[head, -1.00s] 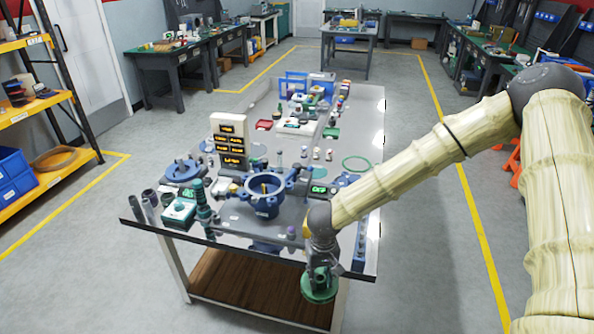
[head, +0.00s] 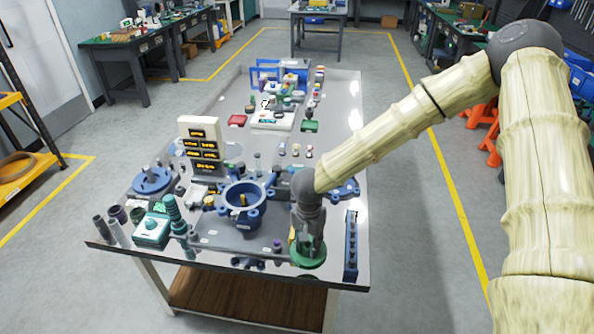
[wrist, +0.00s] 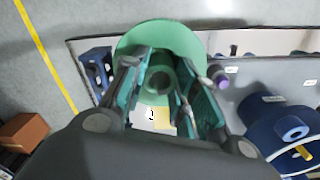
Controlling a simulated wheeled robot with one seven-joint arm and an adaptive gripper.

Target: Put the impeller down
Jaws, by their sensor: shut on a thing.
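The impeller is a green disc with a hub (head: 308,254). My gripper (head: 308,240) is shut on its hub, pointing down at the front right of the table (head: 215,255). In the wrist view the green impeller (wrist: 160,45) shows its flat disc and round central bore between my gripper's fingers (wrist: 165,92). In the head view the disc is over or on the tabletop near the front edge. I cannot tell whether it touches the surface.
A blue pump housing (head: 243,218) stands left of the impeller. A narrow blue rack (head: 351,245) stands to its right near the table's edge. A small purple-topped part (wrist: 219,80) is close beside the disc.

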